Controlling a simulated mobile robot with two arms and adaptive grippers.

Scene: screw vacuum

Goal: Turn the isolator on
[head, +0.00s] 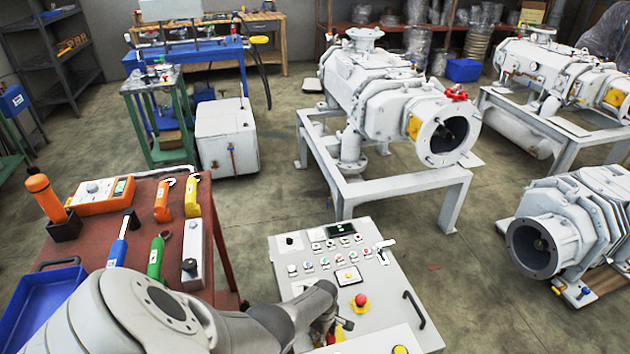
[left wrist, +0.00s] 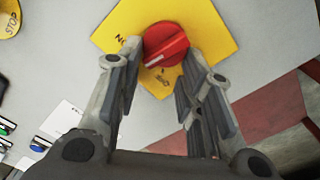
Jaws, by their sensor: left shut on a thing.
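The isolator is a round red knob (left wrist: 166,45) on a yellow square plate (left wrist: 215,45), with a pale line slanting across its face. Black letters on the plate are only partly readable. My left gripper (left wrist: 163,60) has one finger on each side of the knob and is shut on it. In the head view my left gripper (head: 333,322) is at the lower part of the grey control panel (head: 290,268), and it hides most of the isolator there. My right gripper is not in view.
A red emergency button (head: 360,302) and a black handle (head: 414,309) are on the panel to the right of my left gripper. A tool table (head: 225,270) stands close on the left. White pumps stand behind on frames, with open floor between.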

